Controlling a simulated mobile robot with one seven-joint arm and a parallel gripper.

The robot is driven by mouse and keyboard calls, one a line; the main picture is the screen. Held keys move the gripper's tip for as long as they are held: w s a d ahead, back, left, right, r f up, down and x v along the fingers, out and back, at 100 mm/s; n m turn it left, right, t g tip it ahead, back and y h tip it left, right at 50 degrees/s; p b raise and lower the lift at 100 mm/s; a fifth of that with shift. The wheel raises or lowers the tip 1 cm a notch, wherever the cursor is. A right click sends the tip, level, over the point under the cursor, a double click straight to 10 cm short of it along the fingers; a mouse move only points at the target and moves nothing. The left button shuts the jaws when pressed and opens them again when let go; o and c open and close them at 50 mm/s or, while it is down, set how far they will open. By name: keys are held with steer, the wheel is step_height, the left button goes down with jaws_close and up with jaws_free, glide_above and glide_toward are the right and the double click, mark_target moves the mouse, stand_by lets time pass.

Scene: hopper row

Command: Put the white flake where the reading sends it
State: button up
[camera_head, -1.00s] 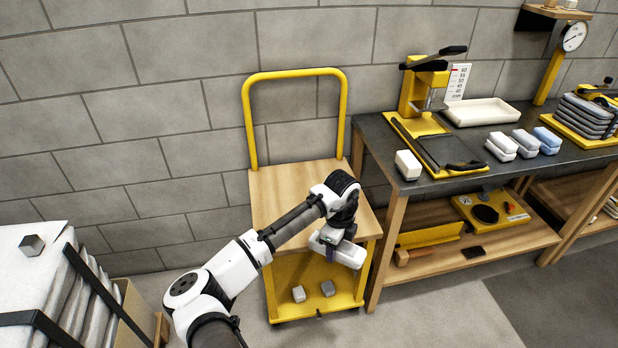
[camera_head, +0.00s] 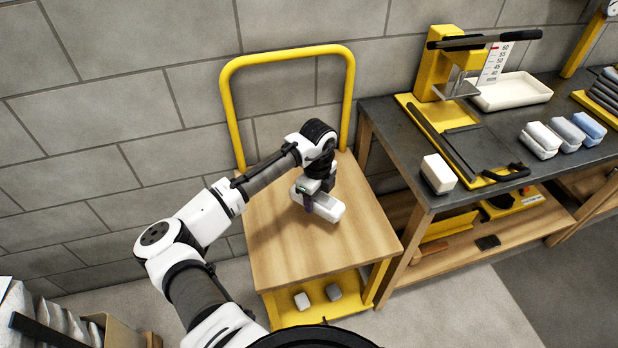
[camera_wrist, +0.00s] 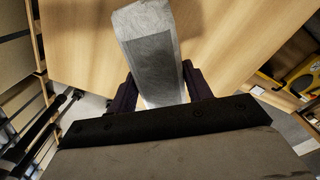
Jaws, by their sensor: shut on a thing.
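My gripper (camera_head: 318,188) is shut on a pale elongated block, which I take to be the white flake (camera_head: 329,206). It is over the wooden top of the yellow cart (camera_head: 280,255). In the wrist view the flake (camera_wrist: 148,45) looks light grey and sticks out beyond the fingers (camera_wrist: 160,90), with bare wood behind it. I cannot tell whether it touches the cart top. A yellow press-like device (camera_head: 437,68) stands on the dark bench, with a number card (camera_head: 496,63) bearing a red mark near the upper numbers.
A white block (camera_head: 438,174) stands at the bench's near left corner. A cream tray (camera_head: 512,91) and white, grey and blue blocks (camera_head: 565,133) are on the bench. Two small blocks (camera_head: 317,297) lie on the cart's lower shelf. The cart's yellow handle (camera_head: 229,110) rises behind the arm.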

mark_target(314, 217)
steer(key=shift+w+a, duration=0.1)
steer(key=shift+w, duration=0.35)
steer(key=shift+r, duration=0.1)
steer(key=shift+s, duration=0.1)
steer(key=shift+a+f+b, duration=0.1)
steer(key=shift+f+b, duration=1.45)
steer(key=shift+f, duration=1.6)
steer(key=shift+f, duration=0.2)
steer(key=shift+f+b, duration=0.35)
steer(key=shift+f, duration=0.05)
steer(key=o, duration=1)
